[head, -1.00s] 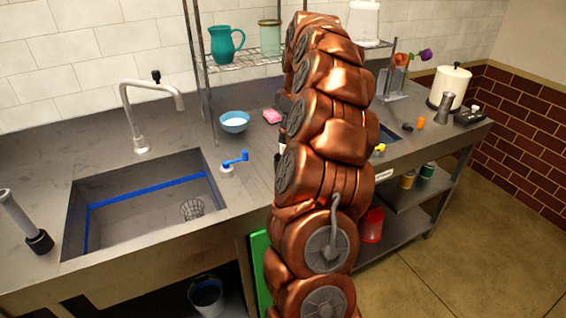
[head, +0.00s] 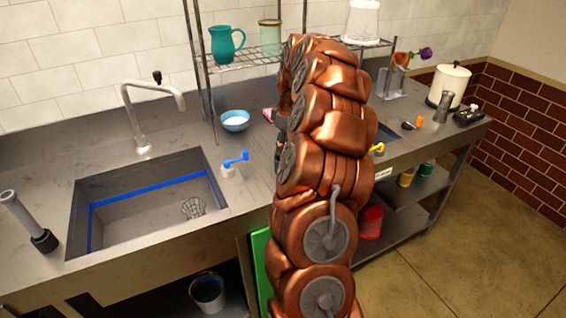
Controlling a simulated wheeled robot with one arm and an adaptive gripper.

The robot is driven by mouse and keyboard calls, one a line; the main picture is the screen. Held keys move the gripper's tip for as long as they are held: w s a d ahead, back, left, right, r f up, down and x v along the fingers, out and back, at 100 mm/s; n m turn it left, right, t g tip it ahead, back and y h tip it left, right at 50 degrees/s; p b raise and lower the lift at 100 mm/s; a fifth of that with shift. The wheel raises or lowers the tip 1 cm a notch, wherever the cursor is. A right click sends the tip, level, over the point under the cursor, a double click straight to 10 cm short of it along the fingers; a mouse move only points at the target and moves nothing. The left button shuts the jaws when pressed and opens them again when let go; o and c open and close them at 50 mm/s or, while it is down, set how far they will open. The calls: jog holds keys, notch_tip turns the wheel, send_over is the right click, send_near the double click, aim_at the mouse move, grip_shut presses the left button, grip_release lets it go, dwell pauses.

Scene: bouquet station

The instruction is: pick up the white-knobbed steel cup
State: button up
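I cannot pick out a steel cup with a white knob for certain. A small grey metal vessel (head: 443,106) stands upright on the counter at the right, with no white knob visible on it. My copper-coloured arm rises through the middle of the head view and hides part of the counter and shelf. Dark parts of my arm's end (head: 281,126) show at its left edge, above the counter near the pink sponge. The fingertips are hidden, so I cannot see whether my gripper is open or holds anything.
The sink (head: 150,205) and faucet (head: 140,110) are at the left. A blue bowl (head: 235,121), blue-handled tap (head: 235,162) and partly covered pink sponge (head: 267,114) lie left of my arm. A black device (head: 468,117) and cream canister (head: 450,84) stand at the right. A wire shelf (head: 240,63) is behind.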

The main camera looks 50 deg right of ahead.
grip_shut()
jog(key=shift+r, duration=0.1)
dwell(0.4)
